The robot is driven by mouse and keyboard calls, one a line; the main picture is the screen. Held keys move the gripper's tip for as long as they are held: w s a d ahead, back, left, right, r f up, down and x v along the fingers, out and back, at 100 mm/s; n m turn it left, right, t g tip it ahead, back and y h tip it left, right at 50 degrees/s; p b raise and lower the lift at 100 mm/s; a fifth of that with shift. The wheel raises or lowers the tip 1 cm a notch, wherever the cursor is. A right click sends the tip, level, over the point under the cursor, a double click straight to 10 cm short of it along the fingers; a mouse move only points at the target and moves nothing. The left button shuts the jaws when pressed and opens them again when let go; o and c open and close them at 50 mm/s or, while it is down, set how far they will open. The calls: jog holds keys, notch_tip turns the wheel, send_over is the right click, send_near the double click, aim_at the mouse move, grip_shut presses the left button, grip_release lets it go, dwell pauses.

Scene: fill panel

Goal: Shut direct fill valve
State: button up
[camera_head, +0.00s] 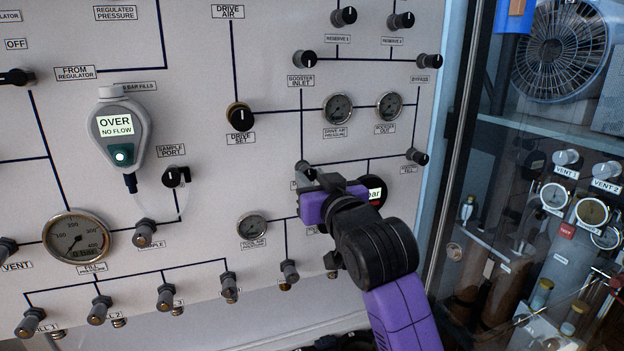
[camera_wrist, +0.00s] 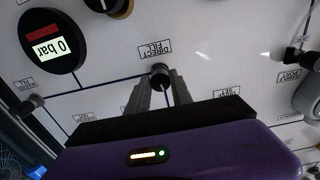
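The direct fill valve is a small black knob (camera_wrist: 160,72) below the DIRECT FILL label (camera_wrist: 155,48) in the wrist view, where the lettering is upside down. In the head view it is the dark knob (camera_head: 306,171) just left of my gripper, its label partly hidden. My gripper (camera_head: 318,180) is at the panel, with its purple body to the lower right. In the wrist view my gripper's two grey fingers (camera_wrist: 161,82) lie one on each side of the knob, with a gap between them. Whether they touch or press the knob is unclear.
A digital gauge reading 0 bar (camera_wrist: 50,42) shows in the wrist view; my gripper partly covers it (camera_head: 374,192) in the head view. The fill knob (camera_head: 417,156) is to the right. A tool air gauge (camera_head: 252,226) and several hose fittings are lower left. A glass-fronted cabinet stands at the right.

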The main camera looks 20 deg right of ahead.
grip_shut()
jog(key=shift+a+m, duration=0.1)
jog(key=shift+m, duration=0.2)
jog(key=shift+m+p, duration=0.35)
jog(key=shift+m, duration=0.45)
jog(key=o, duration=0.9)
grip_release()
jog(key=shift+o, duration=0.2)
